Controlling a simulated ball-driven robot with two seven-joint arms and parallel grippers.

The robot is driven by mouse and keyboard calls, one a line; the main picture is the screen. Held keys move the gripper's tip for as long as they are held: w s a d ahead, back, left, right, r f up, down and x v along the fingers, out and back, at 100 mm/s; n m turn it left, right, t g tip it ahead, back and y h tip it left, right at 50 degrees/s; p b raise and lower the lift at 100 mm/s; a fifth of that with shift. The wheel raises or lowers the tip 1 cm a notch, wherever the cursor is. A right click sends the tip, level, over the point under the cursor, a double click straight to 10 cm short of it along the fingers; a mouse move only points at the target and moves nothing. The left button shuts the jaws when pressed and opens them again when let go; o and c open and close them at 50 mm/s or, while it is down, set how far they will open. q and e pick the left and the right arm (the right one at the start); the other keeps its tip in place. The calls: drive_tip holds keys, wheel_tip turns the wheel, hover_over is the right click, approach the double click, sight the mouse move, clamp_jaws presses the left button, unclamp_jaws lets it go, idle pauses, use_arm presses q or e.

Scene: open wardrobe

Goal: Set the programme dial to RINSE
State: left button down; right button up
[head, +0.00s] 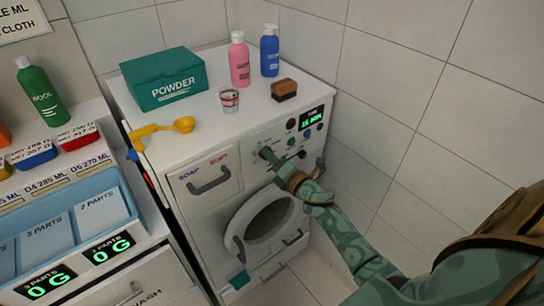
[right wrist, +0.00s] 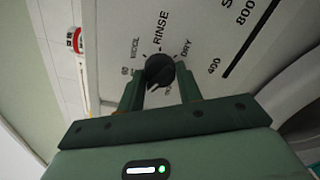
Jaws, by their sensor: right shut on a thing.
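The programme dial (right wrist: 159,69) is a small dark round knob on the washing machine's white front panel. In the right wrist view the labels WOOL, RINSE (right wrist: 160,33) and DRY (right wrist: 186,50) stand around it, with RINSE just above it. My right gripper (right wrist: 158,84) is shut on the dial, one green finger on each side. In the head view my right gripper (head: 276,163) reaches the panel from the lower right and mostly hides the dial. I cannot make out clearly where the dial's pointer stands. My left gripper is not in view.
The washing machine (head: 205,151) carries a POWDER box (head: 164,79), pink (head: 239,60) and blue (head: 270,51) bottles, a small cup (head: 229,101), a brush (head: 284,90) and a yellow scoop (head: 163,129). A lit display (head: 311,118) is right of the dial. A tiled wall stands close on the right.

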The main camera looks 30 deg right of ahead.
drive_tip(key=m+p, duration=0.8)
drive_tip(key=m, duration=1.9)
drive_tip(key=shift+f+m, duration=0.1)
drive_tip(key=shift+m, duration=0.2)
idle(0.3)
drive_tip(key=o, duration=1)
